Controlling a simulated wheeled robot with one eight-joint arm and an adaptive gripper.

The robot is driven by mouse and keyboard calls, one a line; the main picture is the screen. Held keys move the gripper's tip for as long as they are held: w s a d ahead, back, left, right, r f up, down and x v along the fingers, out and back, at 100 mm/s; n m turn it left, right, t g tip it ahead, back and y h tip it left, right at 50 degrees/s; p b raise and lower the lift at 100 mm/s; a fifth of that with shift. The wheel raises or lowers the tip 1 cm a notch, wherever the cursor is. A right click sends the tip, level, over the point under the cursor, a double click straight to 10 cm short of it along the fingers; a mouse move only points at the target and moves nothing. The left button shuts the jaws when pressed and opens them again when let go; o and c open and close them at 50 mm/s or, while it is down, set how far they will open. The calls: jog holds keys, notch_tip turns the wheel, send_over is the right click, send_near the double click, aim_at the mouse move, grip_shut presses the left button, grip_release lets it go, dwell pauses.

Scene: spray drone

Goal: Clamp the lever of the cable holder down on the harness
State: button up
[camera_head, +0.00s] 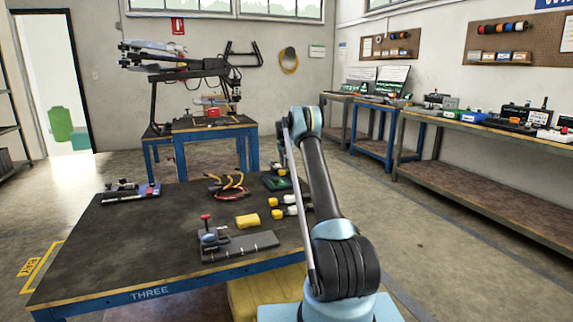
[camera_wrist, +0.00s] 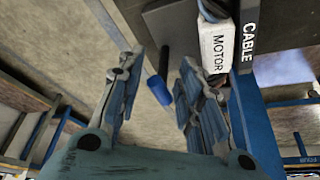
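In the wrist view my gripper (camera_wrist: 155,90) is open, its two blue-grey fingers wide apart. A dark rod with a blue end (camera_wrist: 159,90) shows between the fingers, nearer the right one. I cannot tell whether it is the lever or whether it touches a finger. A black strip marked CABLE (camera_wrist: 249,35) and a white part marked MOTOR (camera_wrist: 216,55) lie at upper right. In the head view a bundle of red and yellow cables (camera_head: 228,186), perhaps the harness, lies on the table marked THREE (camera_head: 140,240). My gripper is hidden there.
On that table are a grey plate (camera_head: 255,245) with a red-knobbed fixture, a yellow block (camera_head: 248,220), yellow-ended parts and a dark fixture (camera_head: 130,191). A second blue-legged table (camera_head: 180,150) carries a drone-like frame (camera_head: 170,65). Benches line the right wall.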

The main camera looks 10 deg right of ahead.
grip_shut()
jog(key=shift+s+a+f+n+t+h, duration=0.15)
jog(key=shift+a+t+h, duration=0.15)
jog(key=shift+h, duration=0.45)
jog(key=shift+s+a+r+n+t+h, duration=0.1)
jog(key=shift+a+n+t+h, duration=0.1)
jog(key=shift+a+h, duration=0.4)
jog(key=shift+d, duration=0.15)
grip_release()
jog(key=shift+w+d, duration=0.1)
